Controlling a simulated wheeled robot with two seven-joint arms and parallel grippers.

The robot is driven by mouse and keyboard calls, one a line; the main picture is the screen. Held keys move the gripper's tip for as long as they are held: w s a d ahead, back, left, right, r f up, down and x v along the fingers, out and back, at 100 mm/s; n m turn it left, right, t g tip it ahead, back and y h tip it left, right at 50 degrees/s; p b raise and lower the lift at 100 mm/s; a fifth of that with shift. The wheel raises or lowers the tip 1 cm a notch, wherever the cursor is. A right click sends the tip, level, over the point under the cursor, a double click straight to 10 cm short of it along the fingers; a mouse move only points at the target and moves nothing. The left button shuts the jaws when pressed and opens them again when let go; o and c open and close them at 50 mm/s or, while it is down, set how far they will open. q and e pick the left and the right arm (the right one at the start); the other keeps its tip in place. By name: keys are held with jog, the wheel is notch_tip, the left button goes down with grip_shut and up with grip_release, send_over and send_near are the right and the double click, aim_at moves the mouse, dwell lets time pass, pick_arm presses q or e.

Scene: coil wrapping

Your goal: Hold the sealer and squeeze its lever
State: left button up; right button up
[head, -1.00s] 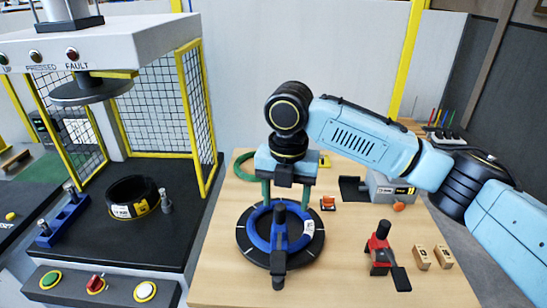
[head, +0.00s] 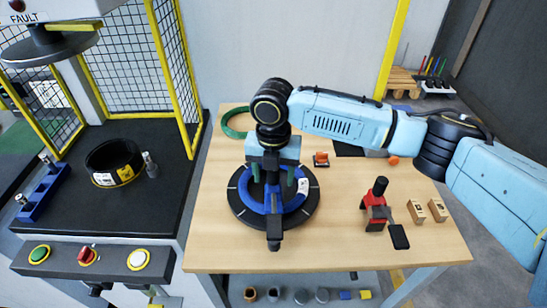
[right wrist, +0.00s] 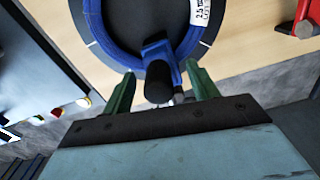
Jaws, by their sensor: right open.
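The tool that I take for the sealer, blue with a black upright grip and a black lever (head: 273,238), stands at the front of the blue coil (head: 297,203). In the right wrist view its black knob (right wrist: 158,82) shows end-on. My right gripper (head: 272,180) points down over the tool, its green fingers apart. In the right wrist view the open right gripper (right wrist: 161,82) has one finger on each side of the knob, with gaps visible. Whether the fingers reach down around the grip cannot be told. My left gripper is out of view.
The coil lies on a black round turntable (head: 240,213) on the wooden table (head: 225,250). A red tool with a black handle (head: 375,212) and two small wooden blocks (head: 416,211) stand to the right. A green ring (head: 232,125) lies behind. A press with a black coil (head: 112,160) is left.

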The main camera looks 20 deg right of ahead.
jog(key=shift+f, duration=0.9)
grip_shut()
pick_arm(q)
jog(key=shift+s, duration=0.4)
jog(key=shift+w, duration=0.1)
pick_arm(e)
jog(key=c, duration=0.7)
grip_release()
jog(key=shift+c, duration=0.2)
grip_shut()
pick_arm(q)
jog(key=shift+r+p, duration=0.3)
pick_arm(e)
jog(key=shift+s+f, duration=0.1)
jog(key=shift+f, duration=0.1)
